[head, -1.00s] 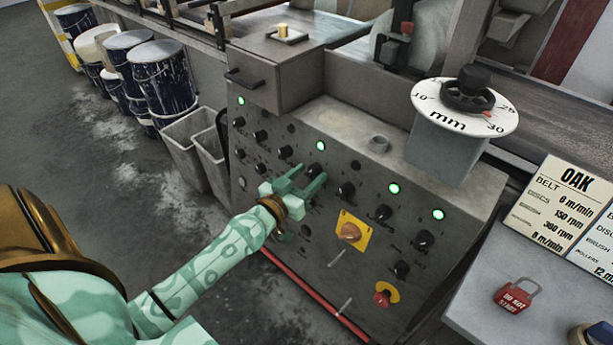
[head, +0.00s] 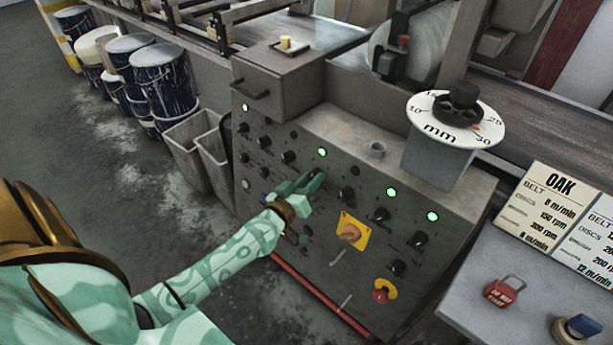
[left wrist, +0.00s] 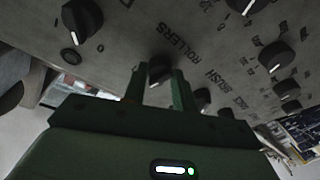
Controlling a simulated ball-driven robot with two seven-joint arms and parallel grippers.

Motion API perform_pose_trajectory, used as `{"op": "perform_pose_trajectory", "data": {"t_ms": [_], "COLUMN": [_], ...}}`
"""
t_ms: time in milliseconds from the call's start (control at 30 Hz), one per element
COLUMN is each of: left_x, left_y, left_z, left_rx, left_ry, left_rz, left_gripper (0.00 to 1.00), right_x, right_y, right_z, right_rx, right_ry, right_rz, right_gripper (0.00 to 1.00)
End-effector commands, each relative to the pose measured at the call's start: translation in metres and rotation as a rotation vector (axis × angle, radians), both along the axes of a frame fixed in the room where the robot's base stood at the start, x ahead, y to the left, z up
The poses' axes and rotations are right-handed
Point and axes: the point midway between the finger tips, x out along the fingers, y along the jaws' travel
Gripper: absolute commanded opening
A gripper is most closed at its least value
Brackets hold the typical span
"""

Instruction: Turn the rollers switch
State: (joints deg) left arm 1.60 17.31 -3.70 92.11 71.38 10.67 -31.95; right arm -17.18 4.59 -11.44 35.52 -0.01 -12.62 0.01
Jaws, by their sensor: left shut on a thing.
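The rollers switch (left wrist: 160,68) is a small black knob beside the printed word ROLLERS on the grey control panel. In the left wrist view it sits between my two green fingers. My left gripper (left wrist: 158,88) is shut on this knob. In the head view the left gripper (head: 312,184) reaches the middle of the sloping panel (head: 320,255), and its fingers hide the knob. The pointer of the knob cannot be made out clearly. My right gripper is not in view.
Several other black knobs surround the hand, including one (head: 349,200) just right of it. A yellow-plated switch (head: 350,232) and a red stop button (head: 382,291) sit lower. Green lamps (head: 322,152) are lit. A red lock (head: 504,291) lies on the table at right.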

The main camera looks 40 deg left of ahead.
Motion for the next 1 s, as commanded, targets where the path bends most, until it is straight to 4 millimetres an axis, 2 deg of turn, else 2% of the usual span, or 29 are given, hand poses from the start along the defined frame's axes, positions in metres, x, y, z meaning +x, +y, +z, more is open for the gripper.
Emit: {"op": "perform_pose_trajectory", "data": {"t_ms": [33,500,800,1000], "left_x": [0.0,0.001,0.001,0.001], "left_y": [0.0,-0.001,-0.001,-0.001], "left_z": [0.008,0.008,0.006,0.005], "left_rx": [-0.041,-0.455,-0.626,-0.681], "left_ry": [-0.001,0.032,0.046,0.051], "left_rz": [0.009,0.085,0.116,0.126], "left_gripper": [0.05,0.04,0.04,0.04], "right_x": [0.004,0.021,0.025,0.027], "right_y": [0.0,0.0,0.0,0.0], "right_z": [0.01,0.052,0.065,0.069], "right_rx": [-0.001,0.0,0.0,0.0], "right_ry": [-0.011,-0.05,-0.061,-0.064], "right_rz": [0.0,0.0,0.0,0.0], "right_gripper": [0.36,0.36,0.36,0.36]}}
